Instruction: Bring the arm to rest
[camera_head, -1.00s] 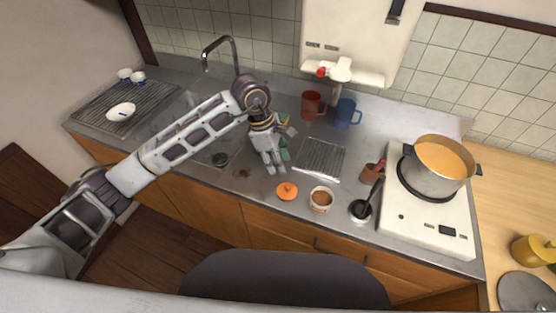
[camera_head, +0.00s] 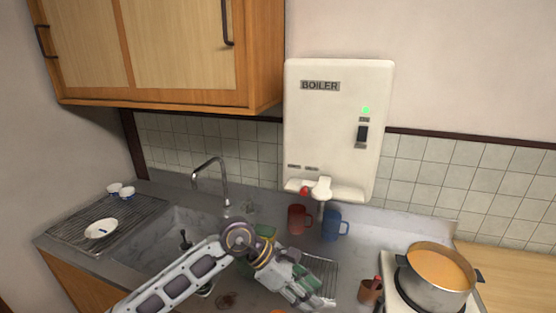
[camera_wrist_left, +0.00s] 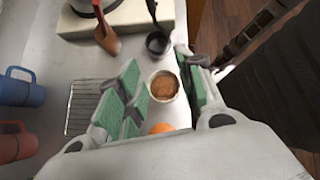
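My left gripper (camera_head: 308,288) reaches in from the lower left in the head view, over the counter in front of the mugs. In the left wrist view its green-padded fingers (camera_wrist_left: 160,92) are spread apart with nothing between them. A small jar with brown contents (camera_wrist_left: 164,86) stands on the counter below, seen through the gap. An orange lid (camera_wrist_left: 161,128) shows just under the hand. My right gripper is in neither view.
A red mug (camera_head: 299,219) and a blue mug (camera_head: 334,226) stand below the boiler (camera_head: 337,130). A pot (camera_head: 437,278) of orange soup sits on the stove at right. A wire rack (camera_wrist_left: 82,112) lies beside the hand. The sink (camera_head: 165,235) is at left.

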